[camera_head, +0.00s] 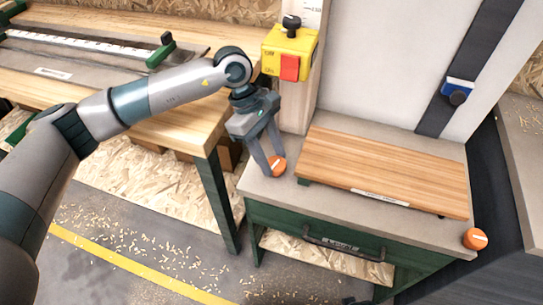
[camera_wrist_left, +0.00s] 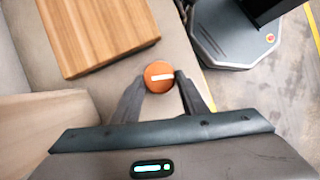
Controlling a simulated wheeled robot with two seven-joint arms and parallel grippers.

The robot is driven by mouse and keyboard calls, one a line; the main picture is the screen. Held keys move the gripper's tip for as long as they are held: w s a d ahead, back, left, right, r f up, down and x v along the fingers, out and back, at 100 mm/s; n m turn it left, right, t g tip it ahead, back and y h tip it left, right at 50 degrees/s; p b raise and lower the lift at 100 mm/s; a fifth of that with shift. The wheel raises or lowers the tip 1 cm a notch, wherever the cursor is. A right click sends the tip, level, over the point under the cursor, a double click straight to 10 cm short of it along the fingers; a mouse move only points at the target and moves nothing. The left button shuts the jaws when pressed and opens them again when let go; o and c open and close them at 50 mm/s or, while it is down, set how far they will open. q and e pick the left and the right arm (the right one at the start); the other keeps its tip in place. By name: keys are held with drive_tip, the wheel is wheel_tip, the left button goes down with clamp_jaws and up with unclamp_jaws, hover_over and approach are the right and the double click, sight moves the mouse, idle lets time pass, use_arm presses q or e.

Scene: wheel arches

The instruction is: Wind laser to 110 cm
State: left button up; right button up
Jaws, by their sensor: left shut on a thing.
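An orange round knob (camera_head: 277,165) with a white mark sits at the left front corner of the grey bench top. My left gripper (camera_head: 271,172) reaches down onto it, with its two fingers closed against its sides. In the left wrist view the same orange knob (camera_wrist_left: 159,76) shows between the fingertips. A yellow box (camera_head: 288,50) with a black knob on top and a red face is on the upright post left of the pale panel. A white scale (camera_head: 311,14) shows above it, cut off by the top edge; its reading is too small to tell. My right gripper is out of view.
A wooden board (camera_head: 380,170) lies on the bench behind the knob. A second orange knob (camera_head: 475,238) is at the right front corner. A blue clamp (camera_head: 457,92) sits on a dark strip. A wooden table (camera_head: 190,125) stands left, with a gap between.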

use_arm(q)
drive_tip(key=shift+r, duration=0.1)
drive_tip(key=o, duration=1)
drive_tip(key=shift+o, duration=0.2)
drive_tip(key=shift+w+a+r, duration=0.2)
drive_tip(key=shift+r, duration=0.4)
drive_tip(key=b+v, duration=0.2)
drive_tip(key=v, duration=1.4)
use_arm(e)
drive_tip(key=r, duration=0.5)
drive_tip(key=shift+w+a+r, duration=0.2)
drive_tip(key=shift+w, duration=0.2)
use_arm(q)
drive_tip(key=shift+d, duration=0.1)
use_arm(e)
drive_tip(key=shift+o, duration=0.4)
